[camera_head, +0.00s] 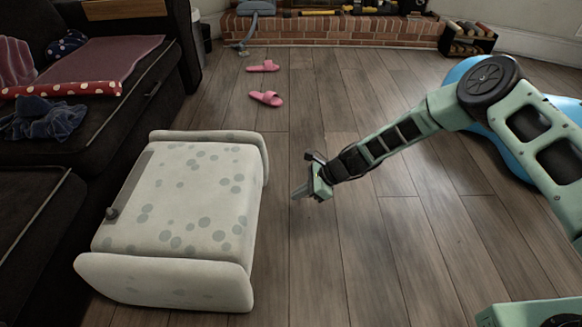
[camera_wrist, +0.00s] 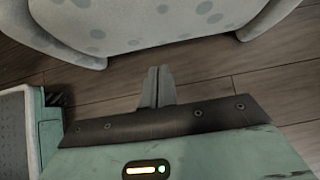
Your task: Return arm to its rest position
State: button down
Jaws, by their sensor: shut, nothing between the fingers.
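My gripper (camera_head: 301,192) is at the end of my green arm, which reaches in from the right in the head view. It hangs above the wooden floor, just right of a pale spotted bench-like piece (camera_head: 180,200). In the wrist view my gripper's fingers (camera_wrist: 159,75) are together with nothing between them. The spotted piece (camera_wrist: 140,22) fills the top of that view, beyond the fingertips. My gripper looks apart from it.
A dark sofa (camera_head: 110,120) with a blanket and clothes stands at the left. Pink slippers (camera_head: 266,98) lie on the floor (camera_head: 330,110). A brick hearth (camera_head: 340,28) and a wood holder (camera_head: 467,40) are at the back. A blue rounded object (camera_head: 510,150) is behind my arm.

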jog(key=s+a+r+n+g+h, duration=0.1)
jog(key=s+r+n, duration=0.4)
jog(key=r, duration=0.2)
jog(key=s+r+n+h, duration=0.1)
jog(key=s+r+n, duration=0.3)
jog(key=r, duration=0.4)
jog(key=s+a+r+n+g+h, duration=0.1)
jog(key=s+r+n+h, duration=0.1)
jog(key=s+r+n, duration=0.4)
jog(key=s+d+r+n+t+h+p, duration=0.1)
jog(key=s+d+r+n+h, duration=0.1)
jog(key=s+d+r+n, duration=0.45)
jog(key=s+d+r+n+t+h, duration=0.15)
jog(key=s+d+r+n, duration=0.25)
jog(key=s+d+r, duration=0.6)
notch_tip(320, 180, up, 36)
jog(key=s+a+p, duration=0.1)
jog(key=a+p, duration=0.1)
jog(key=p, duration=3.6)
jog(key=shift+s+a+h, duration=0.3)
jog(key=shift+s+h, duration=0.05)
jog(key=shift+h, duration=0.1)
